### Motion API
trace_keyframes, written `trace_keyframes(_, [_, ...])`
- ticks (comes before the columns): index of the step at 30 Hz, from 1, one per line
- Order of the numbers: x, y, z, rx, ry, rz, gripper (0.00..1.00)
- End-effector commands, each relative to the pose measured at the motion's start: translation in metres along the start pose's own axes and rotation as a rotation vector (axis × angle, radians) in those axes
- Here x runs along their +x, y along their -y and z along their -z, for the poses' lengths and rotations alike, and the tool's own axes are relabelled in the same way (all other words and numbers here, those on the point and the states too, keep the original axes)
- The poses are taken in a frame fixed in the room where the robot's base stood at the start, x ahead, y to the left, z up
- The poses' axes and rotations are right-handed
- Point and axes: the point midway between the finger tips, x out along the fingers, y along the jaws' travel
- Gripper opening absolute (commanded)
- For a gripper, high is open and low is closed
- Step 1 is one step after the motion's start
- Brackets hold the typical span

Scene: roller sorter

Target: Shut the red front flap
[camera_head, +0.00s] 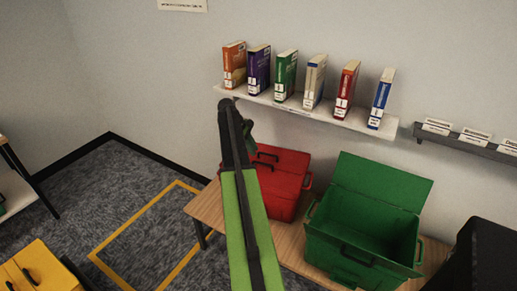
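A red box (287,208) stands on the wooden table against the wall, left of a green box. Its red top (288,168) looks roughly flat, with two black handles (267,155) near its left side. My green and black arm crosses in front of the box and hides its left part. I cannot make out a clear edge between a front and a back flap, nor tell whether the front flap is fully down. My gripper's fingers cannot be made out.
The green box (360,238) on the wooden table (206,211) has its lid raised. A wall shelf (300,106) with several books hangs above. A yellow box (38,268) is at lower left and a black object (492,258) at lower right. Carpet (110,190) left of the table is clear.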

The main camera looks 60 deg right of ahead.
Motion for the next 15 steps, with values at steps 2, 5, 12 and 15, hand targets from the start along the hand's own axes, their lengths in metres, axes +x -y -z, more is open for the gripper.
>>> trace_keyframes(2, [-0.032, -0.003, -0.004, -0.001, 0.000, 0.000, 0.20])
trace_keyframes(5, [-0.056, -0.002, -0.003, -0.001, 0.000, 0.000, 0.20])
trace_keyframes(12, [-0.080, 0.000, 0.001, -0.001, 0.000, 0.000, 0.20])
trace_keyframes(15, [-0.078, 0.000, 0.002, -0.001, 0.000, 0.000, 0.20])
